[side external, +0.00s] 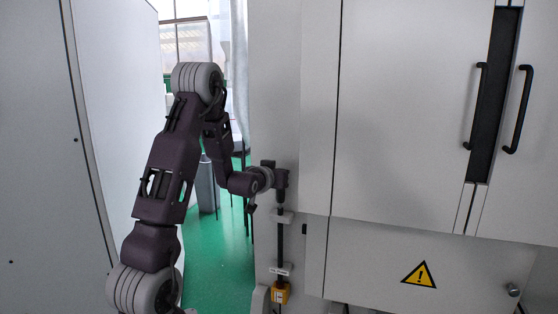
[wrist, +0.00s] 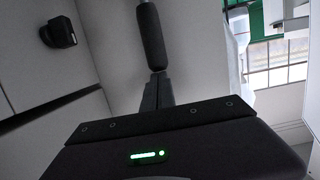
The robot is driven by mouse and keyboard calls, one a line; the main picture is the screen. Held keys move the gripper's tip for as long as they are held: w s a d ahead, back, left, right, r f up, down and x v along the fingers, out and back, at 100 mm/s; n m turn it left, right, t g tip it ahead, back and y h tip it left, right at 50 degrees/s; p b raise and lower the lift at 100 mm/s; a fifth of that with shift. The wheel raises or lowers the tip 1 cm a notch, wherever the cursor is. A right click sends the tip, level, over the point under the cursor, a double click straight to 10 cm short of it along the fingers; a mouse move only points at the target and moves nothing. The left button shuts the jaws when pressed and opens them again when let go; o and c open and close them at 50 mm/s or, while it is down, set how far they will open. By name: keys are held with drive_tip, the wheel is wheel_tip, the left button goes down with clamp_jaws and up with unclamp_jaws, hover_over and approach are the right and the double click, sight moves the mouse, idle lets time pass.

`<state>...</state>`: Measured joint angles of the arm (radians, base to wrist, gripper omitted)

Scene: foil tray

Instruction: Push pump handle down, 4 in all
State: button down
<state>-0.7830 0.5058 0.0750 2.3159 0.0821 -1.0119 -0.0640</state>
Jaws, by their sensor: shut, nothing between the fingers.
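The pump handle (wrist: 150,38) is a black, ribbed-looking cylindrical grip on a thin metal rod in the wrist view. In the side external view a dark upright bar (side external: 280,243), which appears to be the handle, runs down the pale wall panel. My gripper (wrist: 157,76) is shut and empty, its narrow fingertips close to the near end of the grip. I cannot tell whether they touch it. In the side external view my gripper (side external: 281,196) is at the top of the bar, and its fingers are hard to make out.
A yellow box (side external: 281,292) sits below the bar. Grey cabinets with black handles (side external: 518,110) and a warning triangle (side external: 419,274) fill the right. A white panel (side external: 110,90) stands left. A black knob-like part (wrist: 57,32) is on the wall. Green floor shows behind.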

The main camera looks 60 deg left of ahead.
drive_tip(key=shift+d+f, duration=0.1)
drive_tip(key=shift+f, duration=0.65)
drive_tip(key=shift+s, duration=0.1)
drive_tip(key=s+d+r, duration=0.3)
drive_tip(key=r, duration=0.5)
drive_tip(key=shift+d+r, duration=0.15)
drive_tip(key=shift+r, duration=0.25)
drive_tip(key=shift+s, duration=0.1)
idle(1.5)
